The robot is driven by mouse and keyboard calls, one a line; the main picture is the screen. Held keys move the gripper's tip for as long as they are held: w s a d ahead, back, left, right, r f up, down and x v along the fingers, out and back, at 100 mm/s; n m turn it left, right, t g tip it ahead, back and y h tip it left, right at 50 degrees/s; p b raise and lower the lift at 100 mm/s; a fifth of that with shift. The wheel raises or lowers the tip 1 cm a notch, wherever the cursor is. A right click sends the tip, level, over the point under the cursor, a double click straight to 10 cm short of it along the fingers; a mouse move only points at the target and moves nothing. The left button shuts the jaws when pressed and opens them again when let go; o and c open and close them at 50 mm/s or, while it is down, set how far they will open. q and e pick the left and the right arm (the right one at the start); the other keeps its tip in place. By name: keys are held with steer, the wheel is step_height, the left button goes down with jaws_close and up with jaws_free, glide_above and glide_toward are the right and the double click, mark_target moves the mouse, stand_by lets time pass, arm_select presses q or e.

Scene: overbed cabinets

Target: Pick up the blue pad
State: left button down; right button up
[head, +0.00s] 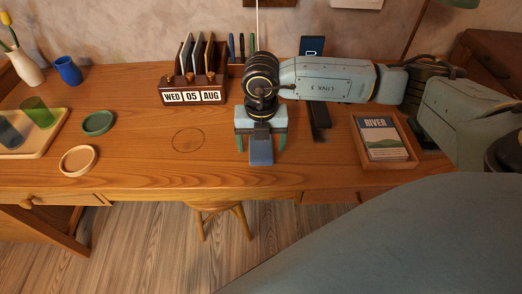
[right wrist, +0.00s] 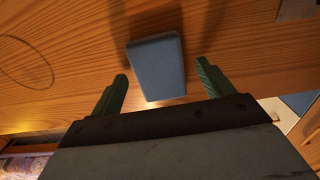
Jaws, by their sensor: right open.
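The blue pad (head: 261,151) lies on the wooden desk near its front edge, under my right gripper. In the right wrist view the blue pad (right wrist: 158,67) shows as a small slab with rounded edges. My right gripper (head: 262,147) points down over it, with one green finger on each side. In the right wrist view the right gripper (right wrist: 163,78) is open, with the pad between the line of its fingers and gaps on both sides. Part of the pad is hidden by the gripper in the head view. My left gripper is not in view.
A calendar organiser (head: 193,92) stands behind and left of the gripper. A wooden tray (head: 384,158) with a River book (head: 383,139) is to the right. Green (head: 98,123) and tan (head: 79,160) round dishes lie left. A stool (head: 220,212) stands below the desk's front edge.

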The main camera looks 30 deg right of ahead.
mark_target(261, 147)
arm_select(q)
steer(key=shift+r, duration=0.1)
arm_select(e)
steer(key=shift+f, duration=0.1)
steer(key=c, duration=1.1)
steer(key=shift+o, duration=0.2)
